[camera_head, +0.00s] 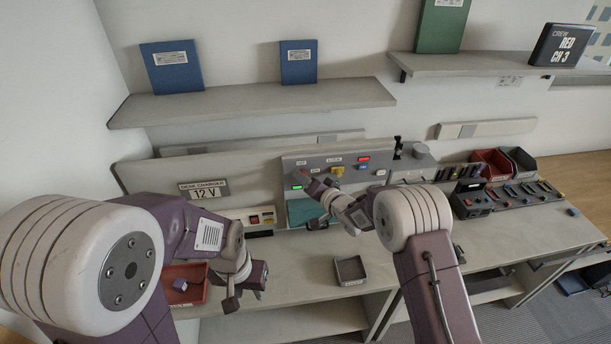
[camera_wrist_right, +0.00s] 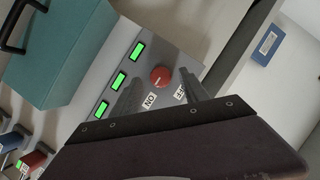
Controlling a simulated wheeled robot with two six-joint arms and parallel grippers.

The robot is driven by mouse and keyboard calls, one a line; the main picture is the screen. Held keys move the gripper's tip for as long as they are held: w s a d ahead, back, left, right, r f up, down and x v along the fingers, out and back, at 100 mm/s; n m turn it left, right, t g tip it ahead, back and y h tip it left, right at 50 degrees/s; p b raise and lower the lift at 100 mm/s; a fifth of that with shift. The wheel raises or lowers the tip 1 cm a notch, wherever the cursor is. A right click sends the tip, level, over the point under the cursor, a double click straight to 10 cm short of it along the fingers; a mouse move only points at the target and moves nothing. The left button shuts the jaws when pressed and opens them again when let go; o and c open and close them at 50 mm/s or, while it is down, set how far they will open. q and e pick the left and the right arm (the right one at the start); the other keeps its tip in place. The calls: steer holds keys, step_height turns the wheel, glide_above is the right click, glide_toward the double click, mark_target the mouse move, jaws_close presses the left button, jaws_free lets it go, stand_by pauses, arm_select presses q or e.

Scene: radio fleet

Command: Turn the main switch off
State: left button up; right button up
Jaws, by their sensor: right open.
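The main switch is a round red knob (camera_wrist_right: 161,77) on a grey panel, close up in the right wrist view. An ON label (camera_wrist_right: 149,101) and a partly covered OFF label (camera_wrist_right: 181,93) sit beside it. My right gripper (camera_wrist_right: 161,92) is open, its two fingers apart near the knob; I cannot tell whether they touch it. In the head view my right gripper (camera_head: 318,188) is at the left part of the grey panel (camera_head: 345,160) and hides some of it. My left gripper (camera_head: 245,295) hangs over the desk front; its jaw opening is unclear.
Three green lights (camera_wrist_right: 118,81) are lit beside the knob. A teal case (camera_wrist_right: 65,50) stands close by. A small grey tray (camera_head: 350,270) and a red tray (camera_head: 185,284) are on the desk. Radios and chargers (camera_head: 510,195) fill the right side.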

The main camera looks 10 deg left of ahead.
steer(key=shift+w+a+f, duration=0.1)
steer(key=shift+w+a, duration=0.2)
steer(key=shift+w, duration=0.1)
jaws_close()
